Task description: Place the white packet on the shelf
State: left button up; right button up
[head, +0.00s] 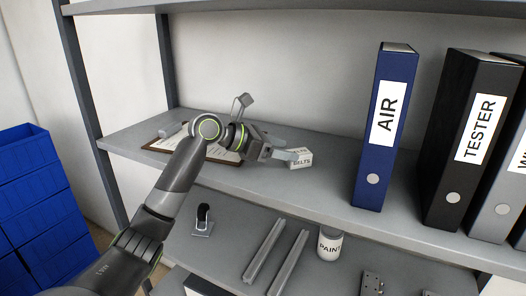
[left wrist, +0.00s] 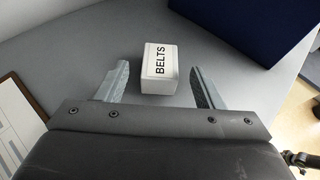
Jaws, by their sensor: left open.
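The white packet (head: 299,158), labelled BELTS, sits on the grey shelf (head: 315,190). It also shows in the left wrist view (left wrist: 158,68), on the shelf surface between and slightly beyond my open fingertips. My left gripper (head: 282,155) is over the shelf with its fingers pointing at the packet. In the left wrist view the left gripper (left wrist: 160,82) is open, with a gap on both sides of the packet. My right gripper does not show in either view.
A clipboard (head: 165,145) lies left of the packet. A blue AIR binder (head: 385,130) and a black TESTER binder (head: 470,140) stand to the right. A paint can (head: 330,243) and metal rails (head: 263,250) are on the lower shelf. Blue bins (head: 35,190) stand far left.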

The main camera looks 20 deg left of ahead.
pick_arm(q)
jog(key=b+v, duration=0.1)
jog(key=v, duration=0.3)
jog(key=shift+f+b, duration=0.1)
jog(key=shift+b, duration=0.2)
jog(key=shift+v, duration=0.95)
